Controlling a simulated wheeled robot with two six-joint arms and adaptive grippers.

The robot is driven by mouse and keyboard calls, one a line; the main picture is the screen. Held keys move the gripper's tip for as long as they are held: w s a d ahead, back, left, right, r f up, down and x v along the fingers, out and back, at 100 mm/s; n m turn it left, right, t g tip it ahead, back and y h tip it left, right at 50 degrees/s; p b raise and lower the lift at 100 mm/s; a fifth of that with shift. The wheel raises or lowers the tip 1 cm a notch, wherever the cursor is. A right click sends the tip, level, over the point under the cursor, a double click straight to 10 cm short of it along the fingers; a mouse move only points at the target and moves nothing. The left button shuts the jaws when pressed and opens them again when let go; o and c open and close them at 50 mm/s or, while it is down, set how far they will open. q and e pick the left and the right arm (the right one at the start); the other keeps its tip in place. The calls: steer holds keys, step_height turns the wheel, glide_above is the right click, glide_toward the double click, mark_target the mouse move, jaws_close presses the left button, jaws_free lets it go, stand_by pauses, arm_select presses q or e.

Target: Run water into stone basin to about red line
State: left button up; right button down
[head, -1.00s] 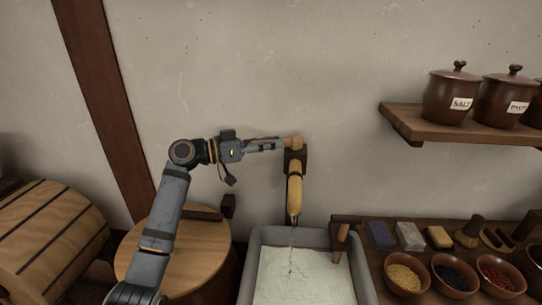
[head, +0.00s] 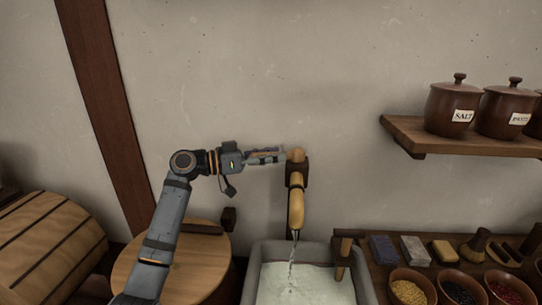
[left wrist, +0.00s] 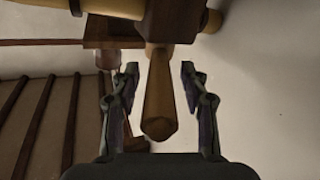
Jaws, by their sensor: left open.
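The wooden tap (head: 296,207) on the wall runs a stream of water (head: 291,262) into the grey stone basin (head: 252,274). The basin's pale inside shows through water, but I cannot make out a red line or the exact level. My left gripper (head: 284,155) is open at the tap's wooden handle (head: 296,155). In the left wrist view the handle (left wrist: 158,100) lies between the two spread fingers of the gripper (left wrist: 160,76), with gaps on both sides. My right gripper is not in view.
A wooden post (head: 343,252) stands at the basin's right rim. Beyond it, a counter holds coloured blocks (head: 414,249) and bowls (head: 408,288). A shelf (head: 450,139) with lidded jars (head: 452,106) is at upper right. A round wooden lid (head: 185,268) lies left of the basin.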

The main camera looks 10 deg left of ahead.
arm_select(q)
steer(key=v, duration=1.2)
stand_by(6.8)
